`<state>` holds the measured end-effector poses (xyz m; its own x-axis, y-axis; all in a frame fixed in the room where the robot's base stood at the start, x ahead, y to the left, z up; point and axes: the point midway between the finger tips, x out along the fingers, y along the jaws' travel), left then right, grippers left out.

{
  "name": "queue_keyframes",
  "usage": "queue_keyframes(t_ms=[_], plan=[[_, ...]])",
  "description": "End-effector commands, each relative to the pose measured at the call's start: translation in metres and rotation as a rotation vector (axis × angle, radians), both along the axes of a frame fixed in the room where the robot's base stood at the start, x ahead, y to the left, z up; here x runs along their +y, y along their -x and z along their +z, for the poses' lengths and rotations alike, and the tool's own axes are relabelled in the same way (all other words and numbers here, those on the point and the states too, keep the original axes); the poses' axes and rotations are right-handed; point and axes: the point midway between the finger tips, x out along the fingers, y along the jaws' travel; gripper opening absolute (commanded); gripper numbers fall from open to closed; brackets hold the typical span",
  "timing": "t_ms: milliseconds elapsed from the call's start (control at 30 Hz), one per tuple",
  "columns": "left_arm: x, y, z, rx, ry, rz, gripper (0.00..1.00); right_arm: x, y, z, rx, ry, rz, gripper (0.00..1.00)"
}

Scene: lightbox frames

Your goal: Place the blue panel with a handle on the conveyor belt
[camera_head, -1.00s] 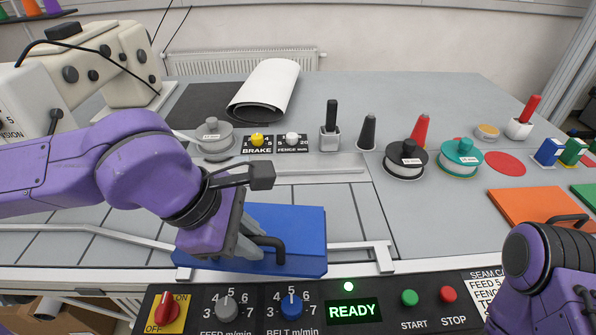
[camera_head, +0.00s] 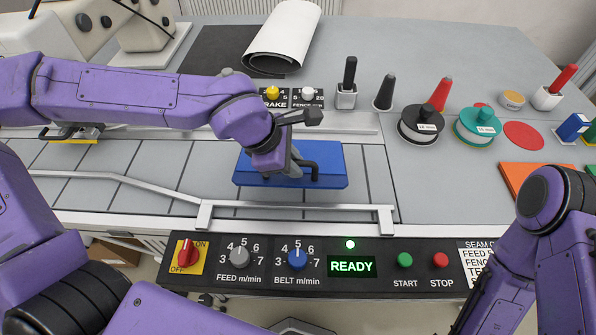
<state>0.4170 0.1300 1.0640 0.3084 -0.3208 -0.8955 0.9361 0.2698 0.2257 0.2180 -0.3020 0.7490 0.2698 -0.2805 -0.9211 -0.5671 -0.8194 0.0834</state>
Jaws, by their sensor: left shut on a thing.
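The blue panel (camera_head: 328,154) is a flat slab with a black handle (camera_head: 318,163) on top. My left gripper (camera_head: 299,163) is shut on the handle. The panel is over the grey slatted conveyor belt (camera_head: 150,165), behind the front guide rail. Whether it touches the belt or hangs just above it, I cannot tell. My left arm comes in from the left and hides part of the belt and the panel's upper left. My right arm stands at the lower right; its gripper is out of the picture.
The metal guide rail (camera_head: 290,206) runs along the belt's front. The control panel (camera_head: 330,265) with knobs and a READY display is nearer. Black (camera_head: 421,124) and teal (camera_head: 477,125) spools stand at right, by an orange panel (camera_head: 522,174). Bare belt shows left of the blue panel.

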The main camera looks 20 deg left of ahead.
Motion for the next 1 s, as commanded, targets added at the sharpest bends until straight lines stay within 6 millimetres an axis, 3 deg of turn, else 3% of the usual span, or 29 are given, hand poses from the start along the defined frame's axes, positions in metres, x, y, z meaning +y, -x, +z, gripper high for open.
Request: queue_keyframes(t_ms=[33, 100, 367, 567, 900, 933, 1000], plan=[[0.000, -0.007, -0.018, -0.003, -0.001, 0.000, 0.00, 0.000, 0.000, -0.019, 0.000, 0.000, 0.000, 0.43], [-0.001, -0.016, -0.028, -0.002, 0.000, 0.001, 0.00, 0.000, 0.000, -0.030, 0.000, 0.000, 0.000, 0.43], [-0.002, -0.036, -0.048, -0.002, -0.001, -0.001, 0.00, 0.000, 0.000, -0.052, -0.001, 0.001, 0.000, 0.43], [-0.002, -0.039, -0.081, -0.002, 0.000, 0.000, 0.00, 0.000, 0.000, -0.089, 0.000, 0.000, 0.000, 0.43], [-0.001, -0.039, -0.079, -0.001, 0.001, 0.000, 0.00, 0.000, 0.000, -0.085, -0.001, 0.001, 0.000, 0.43], [-0.001, -0.039, -0.080, 0.000, 0.000, 0.000, 0.22, 0.000, 0.000, -0.085, -0.001, 0.001, 0.000, 0.43], [-0.001, -0.039, -0.079, 0.000, 0.000, 0.000, 0.44, 0.000, 0.000, -0.084, -0.001, 0.001, 0.000, 0.43]])
